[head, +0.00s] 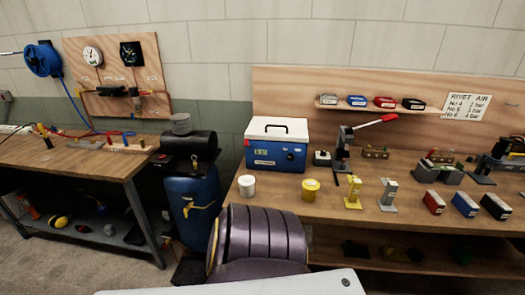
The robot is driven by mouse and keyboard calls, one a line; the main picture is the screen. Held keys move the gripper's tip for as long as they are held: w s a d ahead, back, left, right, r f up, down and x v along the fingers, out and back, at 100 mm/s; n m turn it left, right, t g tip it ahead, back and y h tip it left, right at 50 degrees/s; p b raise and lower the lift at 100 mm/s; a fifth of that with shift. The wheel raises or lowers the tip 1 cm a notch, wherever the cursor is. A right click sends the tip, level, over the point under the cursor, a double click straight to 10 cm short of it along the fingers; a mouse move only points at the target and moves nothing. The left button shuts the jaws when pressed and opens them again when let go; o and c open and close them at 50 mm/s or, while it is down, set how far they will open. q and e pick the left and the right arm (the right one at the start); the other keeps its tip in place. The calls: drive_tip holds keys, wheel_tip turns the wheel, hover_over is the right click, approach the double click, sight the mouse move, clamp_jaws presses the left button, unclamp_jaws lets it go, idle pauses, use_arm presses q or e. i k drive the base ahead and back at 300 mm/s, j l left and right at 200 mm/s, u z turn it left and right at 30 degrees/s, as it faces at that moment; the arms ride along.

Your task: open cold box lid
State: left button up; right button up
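The cold box (276,155) stands at the left end of the right-hand workbench, against the back board. Its body is blue, with a small display and a label on the front. Its white lid (262,131) is down on the body and has a black handle (276,126) on top. Neither of my grippers shows in the head view.
A white tub (246,186) and a yellow tub (310,190) stand in front of the box. A lever press (343,150) is to its right. A purple ribbed curved body (262,240) stands before the bench. A blue tank (193,200) is left.

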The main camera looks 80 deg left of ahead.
sight(260, 128)
drive_tip(key=k+u, duration=0.1)
drive_tip(key=u, duration=2.4)
